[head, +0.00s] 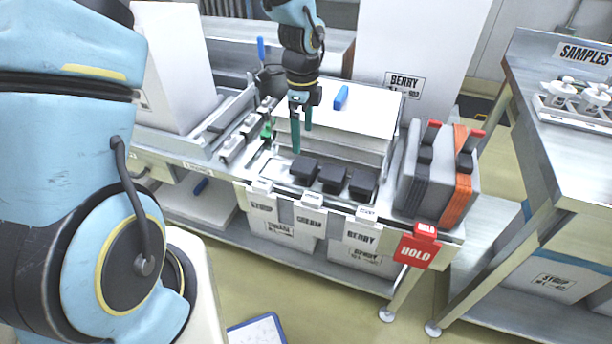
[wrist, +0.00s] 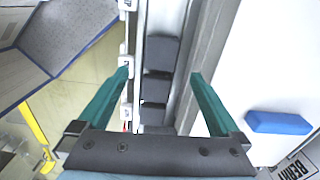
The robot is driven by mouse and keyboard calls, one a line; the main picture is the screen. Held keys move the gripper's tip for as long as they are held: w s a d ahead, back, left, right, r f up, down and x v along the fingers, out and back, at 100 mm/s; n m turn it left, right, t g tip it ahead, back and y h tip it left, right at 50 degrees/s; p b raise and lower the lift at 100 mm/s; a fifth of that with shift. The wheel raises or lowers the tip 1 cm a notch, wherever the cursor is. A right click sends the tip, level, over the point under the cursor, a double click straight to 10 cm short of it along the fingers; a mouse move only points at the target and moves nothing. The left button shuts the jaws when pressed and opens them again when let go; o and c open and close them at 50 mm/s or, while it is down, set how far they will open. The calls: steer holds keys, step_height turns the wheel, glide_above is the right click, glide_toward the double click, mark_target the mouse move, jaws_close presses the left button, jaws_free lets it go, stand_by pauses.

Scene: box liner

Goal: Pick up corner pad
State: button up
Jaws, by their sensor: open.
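Three black blocks, which look like the corner pads, sit in a row in a shallow metal tray along the bench front: a left one (head: 304,168), a middle one (head: 332,179) and a right one (head: 363,186). In the wrist view dark pads line up between my fingers, with one large pad (wrist: 161,52) farthest from the palm. My gripper (head: 302,139) has green fingers pointing down, above and slightly left of the left block. It also shows in the wrist view (wrist: 161,73), open and empty, with its fingers apart on either side of the row.
A white box (head: 350,122) stands right behind the row, with a blue block (head: 341,97) on top. Grey and orange folded pieces (head: 459,180) stand at the right. Label clips and a red HOLD tag (head: 416,247) line the front edge. A SAMPLES table (head: 560,170) is farther right.

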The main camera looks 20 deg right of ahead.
glide_above(305, 164)
steer(key=shift+m, duration=0.3)
step_height(305, 164, down, 5)
steer(key=shift+s+p, duration=0.15)
steer(key=shift+p, duration=0.2)
steer(key=shift+f+p, duration=0.95)
steer(key=shift+f, duration=2.15)
steer(key=shift+c, duration=0.4)
steer(key=c, duration=1.1)
steer(key=shift+c, duration=0.2)
steer(key=shift+r, duration=0.15)
